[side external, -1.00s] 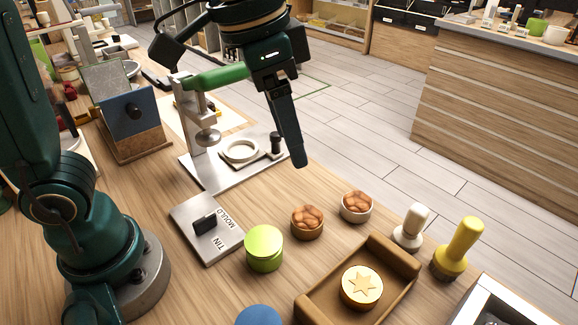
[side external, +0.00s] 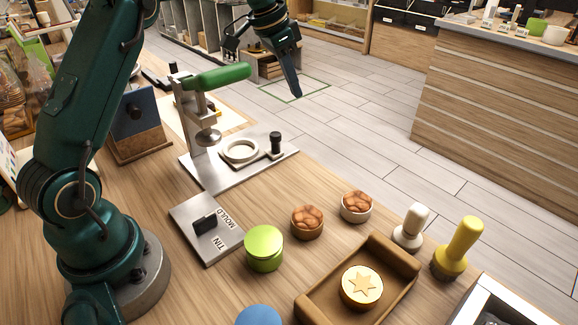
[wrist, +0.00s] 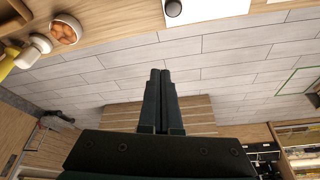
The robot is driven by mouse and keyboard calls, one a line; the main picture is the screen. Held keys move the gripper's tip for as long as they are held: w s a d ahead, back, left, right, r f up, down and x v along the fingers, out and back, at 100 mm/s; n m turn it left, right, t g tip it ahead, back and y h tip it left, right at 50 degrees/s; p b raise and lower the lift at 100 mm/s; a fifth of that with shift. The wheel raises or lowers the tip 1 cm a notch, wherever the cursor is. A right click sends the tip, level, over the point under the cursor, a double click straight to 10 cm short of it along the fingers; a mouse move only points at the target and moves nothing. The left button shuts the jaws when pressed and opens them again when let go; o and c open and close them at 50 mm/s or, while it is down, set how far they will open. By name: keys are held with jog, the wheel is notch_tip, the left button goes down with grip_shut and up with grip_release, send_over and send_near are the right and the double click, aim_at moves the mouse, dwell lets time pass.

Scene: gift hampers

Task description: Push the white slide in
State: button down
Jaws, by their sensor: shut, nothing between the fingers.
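The press (side external: 187,130) stands on a metal base plate (side external: 213,179) at the table's far edge, with a green lever (side external: 218,77) on top and a round pressing disc (side external: 208,138) below. The white slide (side external: 229,158) is a ring lying on the base plate, to the right of the disc rather than squarely under it. A black knob (side external: 276,144) stands at its right end. The wrist view shows the knob's top (wrist: 173,8) at the upper edge. My gripper (side external: 297,94) is shut and empty, up beyond the knob, apart from it; its fingers also show in the wrist view (wrist: 161,72).
A tin mould plate (side external: 207,229), a green tin (side external: 263,249), two small bowls of brown pieces (side external: 307,222), a white stamp (side external: 410,228), a yellow brush (side external: 458,248) and a brown tray (side external: 387,250) stand nearer. Open floor lies past the table edge.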

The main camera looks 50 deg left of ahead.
jog(key=a+f, duration=0.1)
jog(key=a, duration=0.1)
send_over(284, 153)
jog(key=w, duration=0.5)
jog(key=shift+n, duration=0.3)
jog(key=f, duration=0.9)
jog(key=shift+s+d+f, duration=0.2)
jog(key=shift+f, duration=0.15)
jog(key=shift+s+a+r, duration=0.1)
jog(key=shift+s+r, duration=0.1)
jog(key=shift+s, duration=0.1)
jog(key=shift+s+a, duration=0.25)
jog(key=shift+s, duration=0.55)
jog(key=shift+s+a, duration=0.2)
jog(key=shift+s, duration=0.6)
jog(key=shift+s, duration=0.1)
jog(key=shift+s, duration=2)
